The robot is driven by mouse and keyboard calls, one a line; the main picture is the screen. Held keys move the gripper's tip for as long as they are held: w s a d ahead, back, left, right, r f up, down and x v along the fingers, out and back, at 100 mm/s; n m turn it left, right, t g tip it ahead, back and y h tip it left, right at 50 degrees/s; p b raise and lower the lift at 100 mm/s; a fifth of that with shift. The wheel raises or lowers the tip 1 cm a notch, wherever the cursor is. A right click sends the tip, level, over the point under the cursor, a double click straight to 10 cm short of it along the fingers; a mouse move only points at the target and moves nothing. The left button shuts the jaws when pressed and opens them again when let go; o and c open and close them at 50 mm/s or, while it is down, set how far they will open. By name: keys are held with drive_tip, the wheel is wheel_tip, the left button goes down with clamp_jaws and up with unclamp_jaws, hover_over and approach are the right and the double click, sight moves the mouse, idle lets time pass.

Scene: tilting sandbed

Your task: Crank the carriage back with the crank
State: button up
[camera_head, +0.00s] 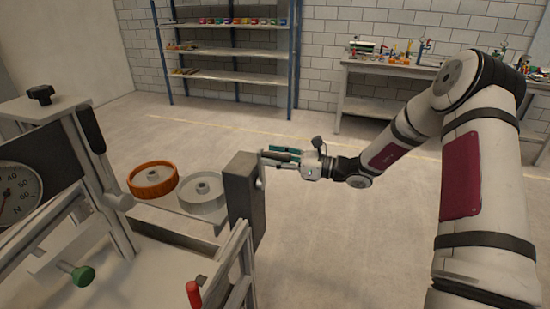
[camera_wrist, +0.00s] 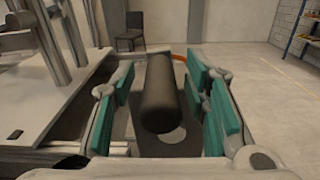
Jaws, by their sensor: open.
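The crank's dark cylindrical handle (camera_wrist: 160,92) points toward the wrist camera, between the teal pads of my gripper (camera_head: 273,156). The pads stand apart on either side of it, with gaps visible, so my gripper is open around the handle and not shut on it. In the head view my gripper is beside the upper right of a dark upright block (camera_head: 241,190) on the machine. A small grey crank part (camera_head: 260,183) shows at the block's right side. Most of the handle is hidden there by the fingers. I cannot clearly tell which part is the carriage.
The machine has a dial (camera_head: 17,192), a green knob (camera_head: 82,275) and a red-tipped lever (camera_head: 194,294). A shelf (camera_head: 230,52) and workbench (camera_head: 385,68) stand behind clear floor.

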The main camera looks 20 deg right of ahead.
clamp_jaws()
drive_tip(key=shift+w+d+r+b, duration=0.1)
drive_tip(key=shift+w+d+b, duration=0.25)
drive_tip(key=shift+w+d, duration=0.3)
unclamp_jaws()
drive_tip(key=shift+a, duration=0.1)
drive_tip(key=v, duration=1.2)
